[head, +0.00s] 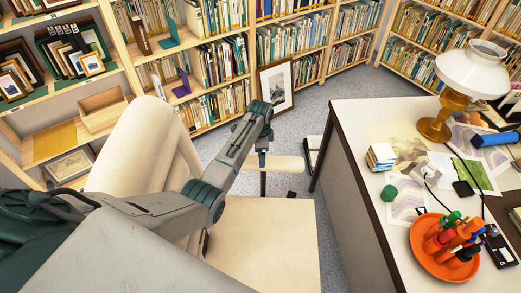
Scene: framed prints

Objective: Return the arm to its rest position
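My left arm comes in from the left and reaches up toward the middle of the head view. Its wrist bends down at the end, and my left gripper (262,158) hangs small and dark there, in front of a pale horizontal bar. The fingertips are too small to tell whether they are open or shut, and I see nothing clearly held. My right gripper is not in view.
A desk (352,135) at the right holds a lamp (471,70), an orange dish (427,258) of markers and loose papers. Bookshelves (130,75) line the back and left. Beige furniture (150,145) stands close beside the arm.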

